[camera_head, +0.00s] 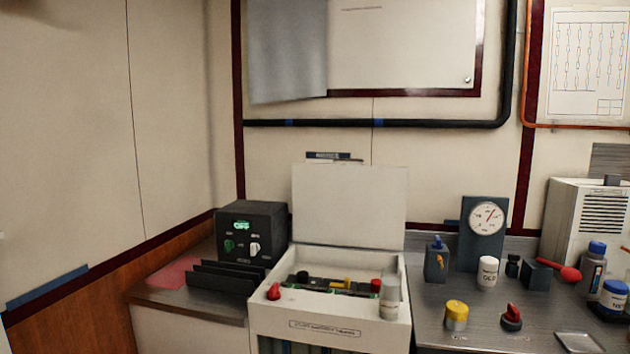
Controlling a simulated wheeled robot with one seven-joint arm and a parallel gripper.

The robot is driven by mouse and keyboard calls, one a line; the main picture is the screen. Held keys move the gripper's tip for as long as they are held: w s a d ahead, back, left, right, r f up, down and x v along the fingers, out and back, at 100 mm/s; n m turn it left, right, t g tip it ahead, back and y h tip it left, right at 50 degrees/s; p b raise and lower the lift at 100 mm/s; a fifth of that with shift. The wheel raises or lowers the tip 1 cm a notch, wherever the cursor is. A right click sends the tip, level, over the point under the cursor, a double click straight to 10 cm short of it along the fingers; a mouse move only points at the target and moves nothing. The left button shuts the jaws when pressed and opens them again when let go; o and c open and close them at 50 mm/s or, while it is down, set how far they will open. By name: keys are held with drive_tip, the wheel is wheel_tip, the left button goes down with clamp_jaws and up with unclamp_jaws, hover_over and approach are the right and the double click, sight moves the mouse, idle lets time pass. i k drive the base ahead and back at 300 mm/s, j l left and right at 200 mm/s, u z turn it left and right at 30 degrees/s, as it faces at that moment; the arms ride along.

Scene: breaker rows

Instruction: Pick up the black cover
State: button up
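I cannot tell for certain which thing is the black cover. A small black piece (302,276) sits on the dark strip inside the open white box (330,329), left of a yellow piece and a red piece. A small black capped item (513,265) stands on the right counter beside a white bottle. A low black slotted holder (227,279) lies on the left counter. My gripper is not in view, and nothing in view is held.
A dark control box (251,236) with a green display stands left of the white box, whose lid (349,207) is raised. A gauge (487,218), a white bottle (488,272), a yellow-topped container (456,315), a red-topped item (511,317) and blue-capped bottles crowd the right counter.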

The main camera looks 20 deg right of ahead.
sight(302, 277)
drive_tip(key=i+l, duration=0.4)
drive_tip(key=l, duration=0.15)
drive_tip(key=i+l+z, duration=0.1)
drive_tip(key=i+l, duration=0.25)
drive_tip(key=l, duration=0.15)
